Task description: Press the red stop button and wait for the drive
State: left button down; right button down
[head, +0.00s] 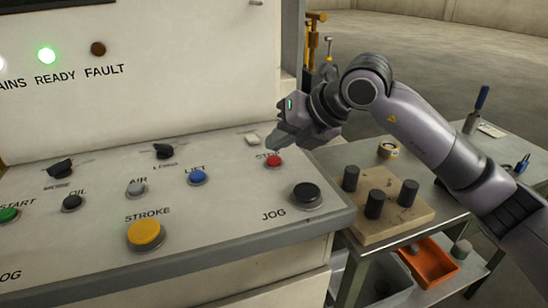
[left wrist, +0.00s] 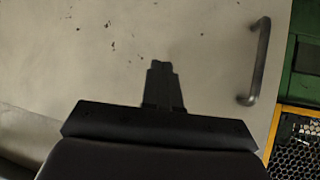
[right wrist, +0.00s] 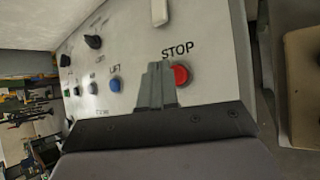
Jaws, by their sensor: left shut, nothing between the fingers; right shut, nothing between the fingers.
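The red stop button (head: 274,160) is on the right part of the sloped control panel (head: 220,215), under the partly hidden STOP label. In the right wrist view the red stop button (right wrist: 180,75) shows just right of my right gripper's fingers. My right gripper (head: 272,147) is shut and empty, its fingertips over the panel close to the button; I cannot tell whether they touch it. The right gripper (right wrist: 158,75) partly overlaps the button in the wrist view. My left gripper (left wrist: 161,68) is shut and empty in front of a pale panel with a dark handle (left wrist: 260,60).
The black jog knob (head: 306,194), blue lift button (head: 197,177) and yellow stroke button (head: 145,233) are nearby. A green lamp (head: 46,55) is lit above READY. A bench to the right bears a wooden block (head: 385,225) with dark cylinders, under my right arm.

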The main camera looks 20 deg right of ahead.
aim_at(279, 160)
jog(key=shift+f+b, duration=0.45)
jog(key=shift+f+b, duration=0.4)
dwell(0.6)
jog(key=shift+r, duration=0.1)
jog(key=shift+r+p, duration=0.55)
jog(key=shift+r, duration=0.2)
jog(key=shift+r+p, duration=1.75)
jog(key=shift+r, duration=0.8)
jog(key=shift+f, duration=0.1)
